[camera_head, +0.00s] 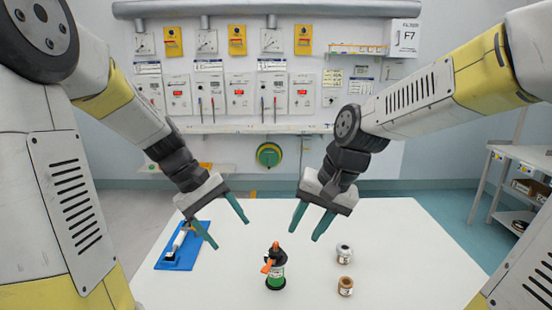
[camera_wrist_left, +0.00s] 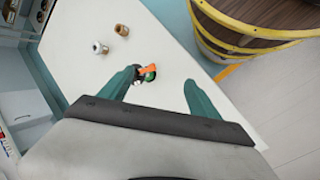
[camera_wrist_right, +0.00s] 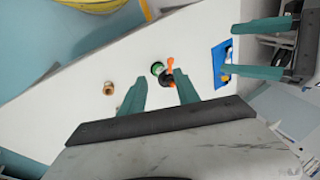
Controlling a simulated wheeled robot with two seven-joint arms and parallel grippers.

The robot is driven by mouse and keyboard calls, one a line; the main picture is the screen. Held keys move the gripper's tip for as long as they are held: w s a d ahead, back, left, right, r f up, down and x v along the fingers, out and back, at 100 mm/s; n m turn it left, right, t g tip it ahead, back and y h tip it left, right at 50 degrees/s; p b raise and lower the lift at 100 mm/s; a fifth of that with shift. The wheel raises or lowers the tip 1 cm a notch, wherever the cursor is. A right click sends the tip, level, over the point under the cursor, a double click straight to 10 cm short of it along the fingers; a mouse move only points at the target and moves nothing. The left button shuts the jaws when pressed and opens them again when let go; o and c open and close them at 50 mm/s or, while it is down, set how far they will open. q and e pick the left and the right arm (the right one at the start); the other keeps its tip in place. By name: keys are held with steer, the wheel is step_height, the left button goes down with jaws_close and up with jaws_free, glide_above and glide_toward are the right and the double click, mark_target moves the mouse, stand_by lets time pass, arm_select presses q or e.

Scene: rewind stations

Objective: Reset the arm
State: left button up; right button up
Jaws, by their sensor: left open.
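A small green and black device (camera_head: 276,273) with an orange arm and an orange tip stands upright on the white table, front and centre. The orange arm (camera_head: 267,266) sticks out toward the left. My left gripper (camera_head: 231,236) is open and empty above the table, left of the device and apart from it. My right gripper (camera_head: 303,236) is open and empty above the table, to the device's right. The device shows beyond the open fingers in the left wrist view (camera_wrist_left: 150,74) and in the right wrist view (camera_wrist_right: 158,69).
A blue mat (camera_head: 176,260) with a white and black tool (camera_head: 180,240) lies at the table's left. The white table (camera_head: 410,250) is clear at far right. A shelf (camera_head: 520,180) stands beyond.

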arm_select(q)
steer(key=s+a+r+m+t+y, duration=0.2)
steer(key=s+r+m+t, duration=0.4)
steer(key=s+r, duration=0.3)
steer(key=s+y, duration=0.1)
steer(key=s, duration=0.1)
steer(key=shift+s+a+m+y, duration=0.2)
steer(key=shift+s+m+y, duration=0.1)
steer(key=shift+s+m, duration=0.1)
arm_select(e)
steer(key=s+d+r+n+t+h, duration=0.1)
steer(key=s+d+r+n+t, duration=0.1)
steer(key=s+d+r, duration=0.3)
steer(key=s+d+t, duration=0.1)
steer(key=s+d, duration=0.1)
steer(key=shift+s+d+r+t+h, duration=0.3)
steer(key=shift+s+r+t, duration=0.1)
